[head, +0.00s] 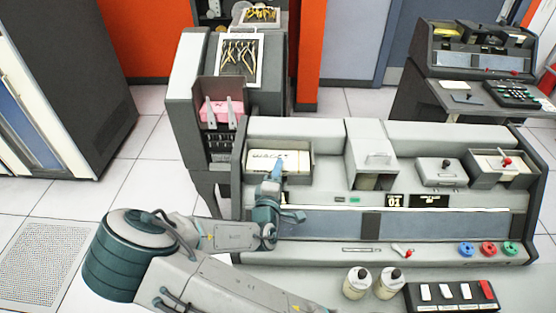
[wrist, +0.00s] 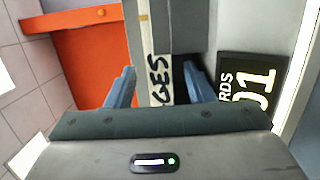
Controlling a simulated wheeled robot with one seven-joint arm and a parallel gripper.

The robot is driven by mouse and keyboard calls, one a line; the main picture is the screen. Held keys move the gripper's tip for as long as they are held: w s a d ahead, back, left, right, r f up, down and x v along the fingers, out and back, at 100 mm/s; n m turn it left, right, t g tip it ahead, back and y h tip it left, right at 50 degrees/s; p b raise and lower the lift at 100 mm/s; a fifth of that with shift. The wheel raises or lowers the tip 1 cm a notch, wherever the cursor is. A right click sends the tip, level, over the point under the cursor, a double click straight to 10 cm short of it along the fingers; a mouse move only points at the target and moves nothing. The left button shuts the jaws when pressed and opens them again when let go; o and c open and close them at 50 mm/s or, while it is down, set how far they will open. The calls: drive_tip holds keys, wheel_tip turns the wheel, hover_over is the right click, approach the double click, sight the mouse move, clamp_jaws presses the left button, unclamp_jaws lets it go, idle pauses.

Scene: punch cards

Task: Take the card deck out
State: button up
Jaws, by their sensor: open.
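The card deck (head: 262,158) is a cream block with dark lettering along its top. It sits in the open tray (head: 310,163) at the left of the grey card machine. My gripper (head: 279,168) is over the front of this tray, in front of part of the deck. In the wrist view, my gripper's two blue fingers (wrist: 160,88) are open and apart. A cream strip of the deck (wrist: 150,45) with black letters shows between them. I cannot tell whether the fingers touch it.
Pink cards (head: 222,110) stand in a hopper left of the tray. A grey hopper (head: 374,165) rises to its right. A black number sign (head: 395,201) is on the machine's front and shows in the wrist view (wrist: 252,85). Two bottles (head: 357,283) stand at the front.

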drive_tip(key=shift+w+d, duration=0.1)
drive_tip(key=shift+w, duration=0.4)
clamp_jaws()
drive_tip(key=shift+r, duration=0.1)
